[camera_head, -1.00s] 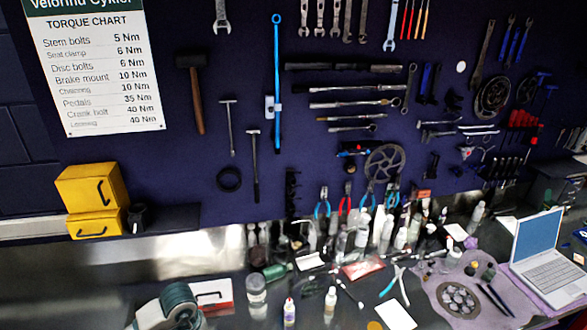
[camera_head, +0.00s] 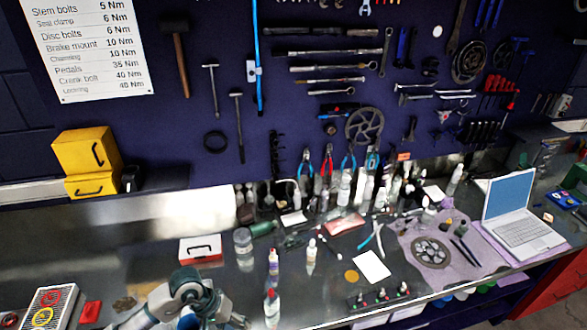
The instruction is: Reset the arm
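One of my arms, with white links and teal joints, shows at the lower left over the bench (camera_head: 150,250). It enters from the bottom edge, bends at a teal joint and runs back down to the bottom edge. No gripper fingers can be made out on it. My other arm and its gripper are not in view. No object is seen held.
A laptop (camera_head: 520,208), a purple mat (camera_head: 405,243), a white paper (camera_head: 371,266) and several bottles stand on the bench. A red-and-white box (camera_head: 201,249) is behind my arm. Yellow bins (camera_head: 88,150) and hanging tools are at the wall.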

